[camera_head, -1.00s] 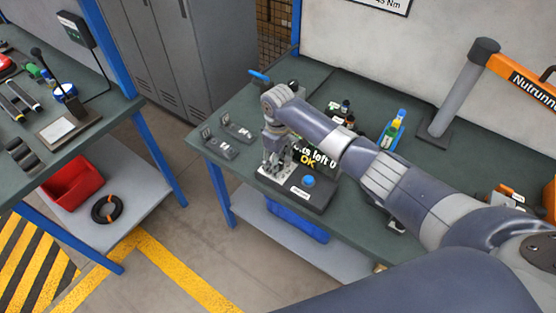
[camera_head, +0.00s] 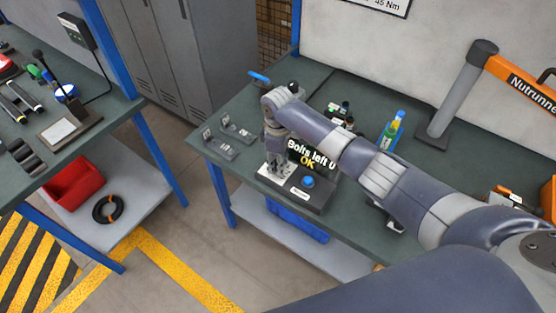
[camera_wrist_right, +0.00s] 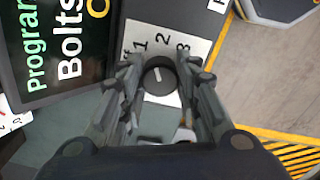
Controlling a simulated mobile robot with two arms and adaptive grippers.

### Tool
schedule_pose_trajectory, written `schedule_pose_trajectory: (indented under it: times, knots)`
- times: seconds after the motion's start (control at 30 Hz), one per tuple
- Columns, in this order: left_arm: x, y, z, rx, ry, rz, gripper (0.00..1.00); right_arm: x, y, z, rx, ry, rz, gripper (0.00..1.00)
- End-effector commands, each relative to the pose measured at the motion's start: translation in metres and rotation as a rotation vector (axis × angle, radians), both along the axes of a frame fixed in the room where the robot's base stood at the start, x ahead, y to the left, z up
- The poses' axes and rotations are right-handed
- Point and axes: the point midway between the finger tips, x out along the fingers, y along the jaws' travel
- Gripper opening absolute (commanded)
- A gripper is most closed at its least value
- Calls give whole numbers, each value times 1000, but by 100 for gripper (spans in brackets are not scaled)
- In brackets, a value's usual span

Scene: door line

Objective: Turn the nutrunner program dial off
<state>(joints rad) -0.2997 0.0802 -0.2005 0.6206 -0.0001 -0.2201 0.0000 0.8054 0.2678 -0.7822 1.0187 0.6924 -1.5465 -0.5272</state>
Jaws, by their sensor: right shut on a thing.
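The program dial (camera_wrist_right: 158,75) is a round black knob with a white pointer line, on a white plate (camera_wrist_right: 170,45) marked 1, 2, 3 and a partly covered label at the left. The pointer is up and slightly left in the right wrist view; which mark it meets is hard to tell. My right gripper (camera_wrist_right: 158,80) has one finger on each side of the dial and is shut on it. In the head view my right gripper (camera_head: 275,163) points down at the controller box (camera_head: 318,200) and hides the dial. My left gripper is not in view.
The controller's screen (camera_head: 310,156) reads "Bolts left 0 OK". A blue button (camera_head: 308,181) sits beside the plate. Grey fixtures (camera_head: 236,132) lie to the left on the bench. Bottles (camera_head: 390,132) and a grey post (camera_head: 462,90) stand to the right.

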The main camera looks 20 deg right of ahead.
Motion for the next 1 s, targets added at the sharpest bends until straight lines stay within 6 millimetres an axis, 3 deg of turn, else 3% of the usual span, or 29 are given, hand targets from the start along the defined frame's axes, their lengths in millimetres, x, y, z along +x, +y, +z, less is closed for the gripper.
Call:
schedule_pose_trajectory:
  times: [1.0]
  knots:
    - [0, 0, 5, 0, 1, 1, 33, 2, 0, 1, 0, -3, 920, 7]
